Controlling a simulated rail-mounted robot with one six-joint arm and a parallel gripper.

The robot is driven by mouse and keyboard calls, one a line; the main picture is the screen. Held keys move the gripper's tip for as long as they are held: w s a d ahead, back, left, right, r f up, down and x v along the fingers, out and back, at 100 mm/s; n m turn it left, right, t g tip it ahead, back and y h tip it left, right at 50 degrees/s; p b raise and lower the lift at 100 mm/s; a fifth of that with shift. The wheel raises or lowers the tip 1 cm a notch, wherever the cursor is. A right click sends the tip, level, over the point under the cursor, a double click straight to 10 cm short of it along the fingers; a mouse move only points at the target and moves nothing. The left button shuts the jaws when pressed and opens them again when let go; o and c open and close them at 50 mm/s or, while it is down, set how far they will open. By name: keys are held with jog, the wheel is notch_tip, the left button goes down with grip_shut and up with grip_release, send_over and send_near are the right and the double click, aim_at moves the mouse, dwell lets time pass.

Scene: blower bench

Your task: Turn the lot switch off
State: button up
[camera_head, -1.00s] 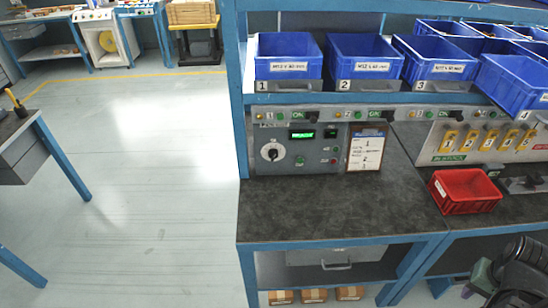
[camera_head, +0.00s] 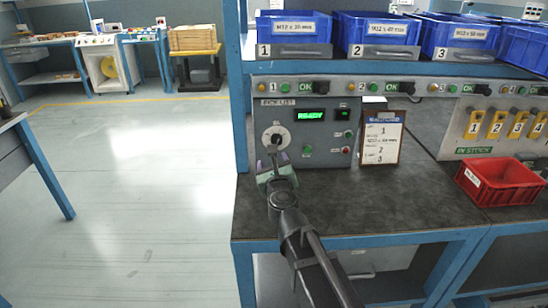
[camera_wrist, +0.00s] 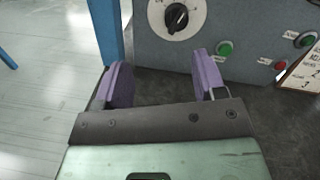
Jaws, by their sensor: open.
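A rotary switch with a black knob on a round white dial (camera_head: 276,138) sits at the left of the grey control panel (camera_head: 325,150). It also shows at the top of the wrist view (camera_wrist: 177,16), cut by the frame edge. No label naming it the lot switch is legible, and its setting is too small to read. My gripper (camera_head: 275,168) is just in front of and below the dial.
The panel carries a lit green display (camera_head: 311,115), a green button (camera_wrist: 224,48) and a red button (camera_wrist: 305,39). A clipboard (camera_head: 382,138) leans right of the panel. A red bin (camera_head: 499,184) stands on the dark bench (camera_head: 430,215). Blue bins (camera_head: 292,30) line the shelf above.

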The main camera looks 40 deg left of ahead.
aim_at(277, 141)
jog(key=w+a+m, duration=0.1)
jog(key=w+a, duration=0.1)
jog(key=w, duration=0.1)
jog(key=w+a, duration=0.2)
jog(key=w, duration=0.1)
jog(key=w+a+m+t+h, duration=0.1)
jog(key=w+a, duration=0.1)
jog(key=w, duration=0.1)
jog(key=shift+m, duration=0.3)
jog(key=c, duration=0.9)
